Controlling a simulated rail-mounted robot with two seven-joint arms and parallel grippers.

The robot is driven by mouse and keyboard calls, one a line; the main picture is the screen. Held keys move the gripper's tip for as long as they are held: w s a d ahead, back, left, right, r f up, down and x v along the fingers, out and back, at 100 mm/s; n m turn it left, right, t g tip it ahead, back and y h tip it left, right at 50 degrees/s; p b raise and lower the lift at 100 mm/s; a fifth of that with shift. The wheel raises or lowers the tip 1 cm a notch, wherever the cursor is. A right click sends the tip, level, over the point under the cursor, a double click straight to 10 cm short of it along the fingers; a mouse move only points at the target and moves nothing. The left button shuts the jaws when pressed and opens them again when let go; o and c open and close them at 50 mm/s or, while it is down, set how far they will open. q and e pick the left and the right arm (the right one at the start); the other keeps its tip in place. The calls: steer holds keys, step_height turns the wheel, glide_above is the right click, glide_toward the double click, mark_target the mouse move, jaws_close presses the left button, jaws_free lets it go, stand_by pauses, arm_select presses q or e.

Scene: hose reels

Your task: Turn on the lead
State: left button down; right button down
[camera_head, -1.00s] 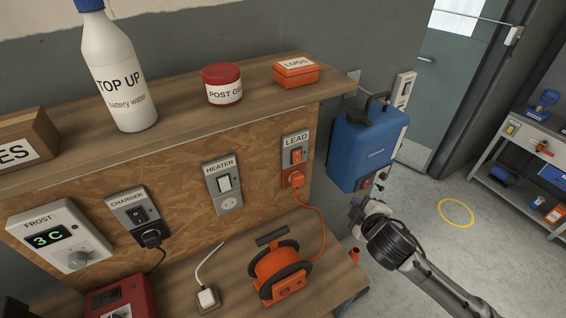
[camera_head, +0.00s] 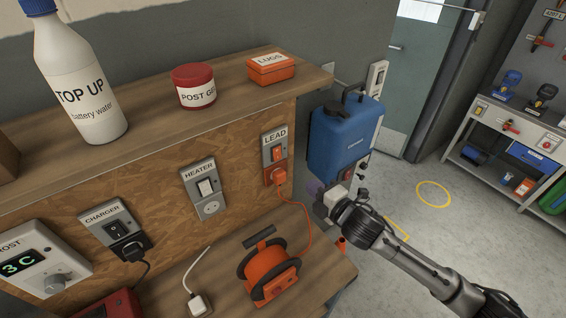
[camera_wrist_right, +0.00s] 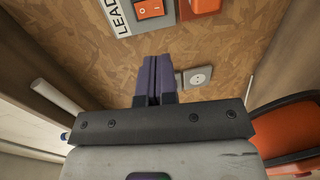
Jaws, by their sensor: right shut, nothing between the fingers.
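The lead socket plate (camera_head: 275,149), labelled LEAD, is on the right end of the chipboard panel in the head view. It has an orange rocker switch (camera_head: 277,154) above an orange plug (camera_head: 275,176) with a cord. In the right wrist view the orange switch (camera_wrist_right: 151,8) shows at the top edge, marked O and I. My right gripper (camera_head: 318,190) is just right of the panel's edge, below and right of the plate. Its purple fingers (camera_wrist_right: 157,75) are together and empty, pointing at the chipboard below the switch, apart from it. My left gripper is not in view.
An orange cable reel (camera_head: 269,272) stands on the lower bench, its cord running to the lead plug. A blue tank (camera_head: 343,140) hangs beside the bench, close to my right arm. The heater (camera_head: 205,188) and charger (camera_head: 116,229) switches are farther left.

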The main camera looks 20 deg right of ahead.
mark_target(278, 159)
steer(key=x, duration=1.4)
steer(key=shift+f, duration=0.1)
